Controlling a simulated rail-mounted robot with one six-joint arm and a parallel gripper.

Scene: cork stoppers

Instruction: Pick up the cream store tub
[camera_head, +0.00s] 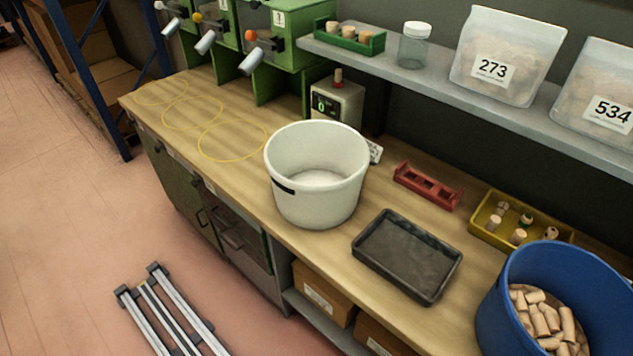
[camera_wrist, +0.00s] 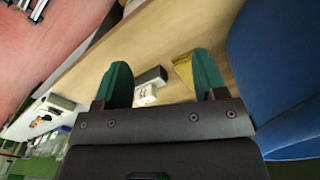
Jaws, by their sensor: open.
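The cream store tub (camera_head: 322,206) stands upright on the wooden workbench (camera_head: 235,115) in the middle of the head view. It is round and off-white, with a dark strip on its outer wall. Its inside looks empty. My gripper (camera_wrist: 160,76) shows only in the wrist view, with two green fingers wide apart and nothing held between them.
A black tray (camera_head: 408,257) lies right of the tub, with a red rack (camera_head: 427,187) behind. A yellow bin (camera_head: 484,231) and a blue tub (camera_head: 500,294) of corks stand further right; blue also fills the wrist view's right (camera_wrist: 285,60). Yellow rings mark clear bench at left.

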